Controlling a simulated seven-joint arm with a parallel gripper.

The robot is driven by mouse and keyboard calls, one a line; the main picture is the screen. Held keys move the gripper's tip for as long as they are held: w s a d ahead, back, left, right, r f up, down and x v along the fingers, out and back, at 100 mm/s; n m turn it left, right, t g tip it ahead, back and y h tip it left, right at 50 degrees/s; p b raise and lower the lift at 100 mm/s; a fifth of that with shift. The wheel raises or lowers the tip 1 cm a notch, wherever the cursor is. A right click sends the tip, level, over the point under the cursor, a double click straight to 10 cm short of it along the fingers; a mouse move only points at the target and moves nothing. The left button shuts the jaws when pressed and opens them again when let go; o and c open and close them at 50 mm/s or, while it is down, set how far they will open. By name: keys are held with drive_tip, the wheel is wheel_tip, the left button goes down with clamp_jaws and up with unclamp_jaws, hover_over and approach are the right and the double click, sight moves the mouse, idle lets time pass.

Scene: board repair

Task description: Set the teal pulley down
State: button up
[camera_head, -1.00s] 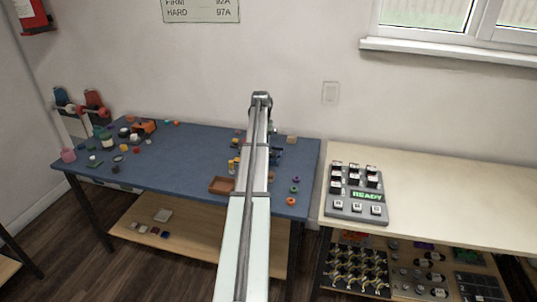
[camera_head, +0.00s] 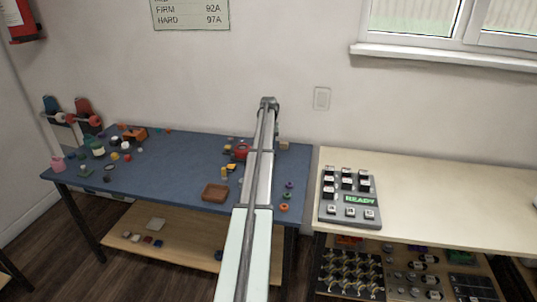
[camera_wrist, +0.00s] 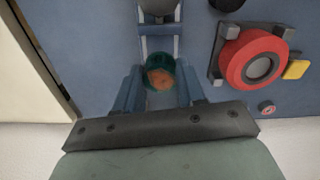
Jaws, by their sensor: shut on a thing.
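The teal pulley (camera_wrist: 160,77), a small round piece with an orange-brown centre, sits between the fingers of my gripper (camera_wrist: 159,68) in the wrist view. The gripper is shut on it, over the blue tabletop. I cannot tell whether the pulley touches the surface. A light-blue frame (camera_wrist: 160,29) lies just beyond the pulley, with a grey rounded part at its far end. In the head view my arm reaches over the right part of the blue table (camera_head: 180,170) and hides the gripper and pulley.
A red wheel (camera_wrist: 250,60) in a grey holder and a yellow block (camera_wrist: 296,69) lie right of the gripper. A cream table (camera_head: 430,185) with a key panel (camera_head: 348,208) stands right. A brown tray (camera_head: 215,193) lies left of my arm. The blue table's middle is mostly clear.

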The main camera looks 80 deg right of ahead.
drive_tip(key=shift+f, duration=2.35)
drive_tip(key=shift+f, duration=0.1)
drive_tip(key=o, duration=1.1)
drive_tip(key=shift+f, duration=0.1)
wheel_tip(320, 180, up, 12)
drive_tip(key=shift+r, duration=0.2)
